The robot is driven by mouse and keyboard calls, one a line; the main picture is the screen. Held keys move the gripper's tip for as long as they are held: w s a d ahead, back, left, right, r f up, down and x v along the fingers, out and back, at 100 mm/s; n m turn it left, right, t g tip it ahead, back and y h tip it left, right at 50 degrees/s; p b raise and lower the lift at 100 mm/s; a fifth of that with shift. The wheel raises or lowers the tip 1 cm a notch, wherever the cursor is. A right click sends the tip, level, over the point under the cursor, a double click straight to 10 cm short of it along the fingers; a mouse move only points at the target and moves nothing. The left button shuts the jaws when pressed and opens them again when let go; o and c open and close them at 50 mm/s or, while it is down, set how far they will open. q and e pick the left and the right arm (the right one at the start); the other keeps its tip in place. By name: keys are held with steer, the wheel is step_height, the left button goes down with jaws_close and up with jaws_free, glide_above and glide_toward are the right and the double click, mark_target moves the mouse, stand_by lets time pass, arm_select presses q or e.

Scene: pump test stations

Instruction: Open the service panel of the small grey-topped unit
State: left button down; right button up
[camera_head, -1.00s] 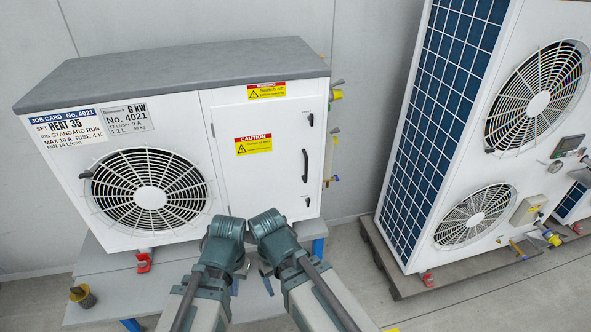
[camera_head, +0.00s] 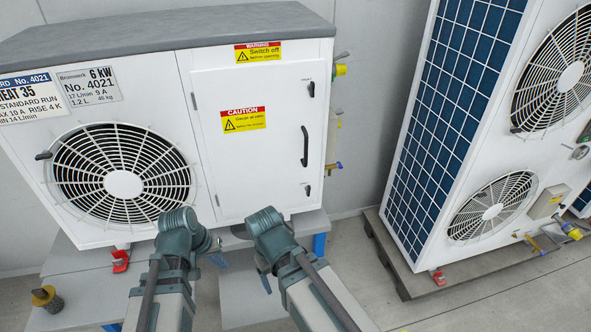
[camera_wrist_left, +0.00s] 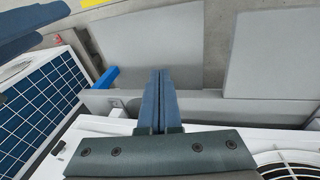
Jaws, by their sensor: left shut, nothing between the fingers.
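The small grey-topped unit (camera_head: 150,28) stands at the left in the head view. Its white service panel (camera_head: 250,165) is closed, with a black handle (camera_head: 304,146) at its right side. A black latch (camera_head: 311,89) sits above the handle and another latch (camera_head: 307,190) below it. My left gripper (camera_head: 219,260) points down, low in front of the unit, apart from the handle; in the left wrist view its fingers (camera_wrist_left: 160,85) are together and empty. My right gripper (camera_head: 265,283) is below the panel, mostly hidden by its wrist, so its jaws are unclear.
A fan grille (camera_head: 122,184) is left of the panel. Yellow-capped fittings (camera_head: 340,70) stick out on the unit's right side. A larger unit with a blue grid (camera_head: 455,110) stands at the right on a pallet (camera_head: 405,277). Floor shows between the units.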

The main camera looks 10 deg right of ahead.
arm_select(q)
steer(key=w+d+n+t+h, duration=0.1)
steer(key=w+d+h, duration=0.2)
steer(key=d, duration=0.2)
steer(key=n+t+h, duration=0.6)
steer(key=t+h, duration=0.1)
steer(key=h, duration=0.2)
glide_toward(310, 151)
steer(key=shift+b+x, duration=0.45)
steer(key=shift+x, duration=1.75)
steer(key=shift+f, duration=0.1)
